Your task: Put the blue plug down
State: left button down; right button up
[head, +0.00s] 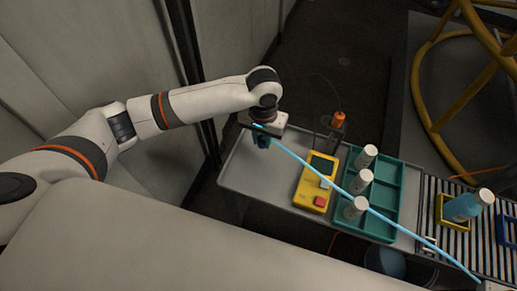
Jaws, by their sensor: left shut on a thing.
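My left gripper (262,134) points down over the far left part of the grey tray table (238,175). It is shut on the blue plug (263,142), of which only a small dark blue part shows below the gripper. A light blue cable (310,167) runs from the gripper across the table to the lower right corner. I cannot tell whether the plug touches the table top. My right gripper is not in view.
A yellow box (303,190) with a dark screen and red button stands right of the gripper. Bare table lies left of the yellow box.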

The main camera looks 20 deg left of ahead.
aim_at(262, 147)
pick_arm(q)
notch_tip(262, 147, down, 3)
jog(key=shift+s+d+r, duration=0.15)
jog(key=shift+f, duration=0.7)
notch_tip(262, 147, down, 3)
jog(key=shift+r+b, duration=0.1)
jog(key=shift+b, duration=0.35)
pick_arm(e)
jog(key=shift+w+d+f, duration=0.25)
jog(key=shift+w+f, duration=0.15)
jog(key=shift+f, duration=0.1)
pick_arm(q)
jog(key=c, duration=1.2)
grip_release()
jog(key=shift+o, duration=0.2)
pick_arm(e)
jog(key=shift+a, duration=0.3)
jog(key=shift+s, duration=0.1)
